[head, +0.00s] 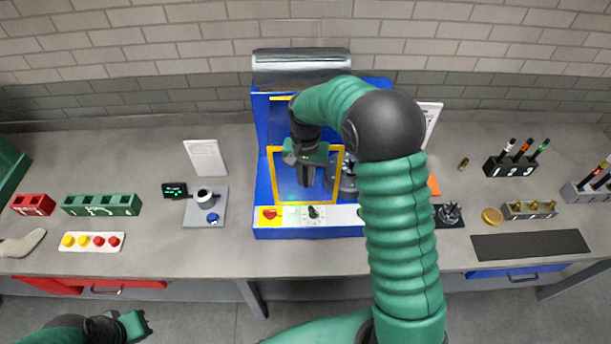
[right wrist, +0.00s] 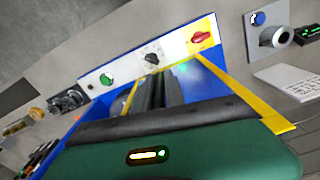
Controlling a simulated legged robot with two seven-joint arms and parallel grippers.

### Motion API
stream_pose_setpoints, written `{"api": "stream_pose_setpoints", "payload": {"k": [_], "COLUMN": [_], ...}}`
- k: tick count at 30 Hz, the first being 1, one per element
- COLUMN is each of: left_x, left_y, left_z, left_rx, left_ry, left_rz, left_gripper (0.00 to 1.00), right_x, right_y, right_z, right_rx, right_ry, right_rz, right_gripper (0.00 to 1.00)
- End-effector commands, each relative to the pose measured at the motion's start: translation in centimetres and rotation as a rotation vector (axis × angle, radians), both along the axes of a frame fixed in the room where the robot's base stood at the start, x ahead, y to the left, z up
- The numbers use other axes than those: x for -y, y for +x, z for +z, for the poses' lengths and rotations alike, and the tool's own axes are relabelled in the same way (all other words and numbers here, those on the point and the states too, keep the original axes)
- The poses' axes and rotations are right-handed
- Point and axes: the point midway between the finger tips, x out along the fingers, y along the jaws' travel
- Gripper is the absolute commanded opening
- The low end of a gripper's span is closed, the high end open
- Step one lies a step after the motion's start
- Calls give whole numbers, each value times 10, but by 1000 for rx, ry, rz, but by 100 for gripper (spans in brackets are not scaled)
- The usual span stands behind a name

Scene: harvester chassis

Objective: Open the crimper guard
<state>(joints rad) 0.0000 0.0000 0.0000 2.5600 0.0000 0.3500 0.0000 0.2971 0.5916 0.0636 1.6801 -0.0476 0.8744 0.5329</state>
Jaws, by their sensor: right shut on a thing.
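The crimper (head: 262,185) is a blue machine in the middle of the bench. Its guard (head: 273,180) is a yellow-edged frame across the front opening, above the control strip. The frame's yellow edge also shows in the right wrist view (right wrist: 232,88). My right gripper (head: 306,180) is over the guard with its dark fingers pointing down and close together, shut on the guard. The exact grip point is hidden by the gripper body. My left gripper (head: 140,322) is low at the left, away from the crimper, and its jaw gap is unclear.
The control strip has a red knob (head: 270,213) and a black dial (head: 314,213). A grey fixture with a cup (head: 204,196) stands left of the crimper. Red and green blocks, a button tray (head: 91,241) and pen holders line the bench. Bare bench lies along the front.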

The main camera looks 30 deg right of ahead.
Motion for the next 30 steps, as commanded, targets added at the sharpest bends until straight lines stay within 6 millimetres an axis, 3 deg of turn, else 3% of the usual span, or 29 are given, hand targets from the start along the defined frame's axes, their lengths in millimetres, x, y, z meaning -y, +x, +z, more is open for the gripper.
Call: {"api": "stream_pose_setpoints", "payload": {"k": [8, 16, 25, 26, 30], "left_x": [0, 0, 0, 0, 0], "left_y": [0, 0, 0, 0, 0], "left_z": [1, 3, 3, 3, 3], "left_rx": [0, 0, 0, 0, 0], "left_ry": [0, 0, 0, 0, 0], "left_rz": [0, 0, 0, 0, 0], "left_gripper": [0, 0, 0, 0, 0], "right_x": [-1, -34, -36, -36, -37], "right_y": [5, 27, 28, 28, 27], "right_z": [4, 4, 5, 5, 4], "right_rx": [11, 13, 16, 16, 11], "right_ry": [-3, -4, -5, -5, -4], "right_rz": [-1, 0, -2, -2, -2], "right_gripper": [0, 0, 0, 16, 34]}}
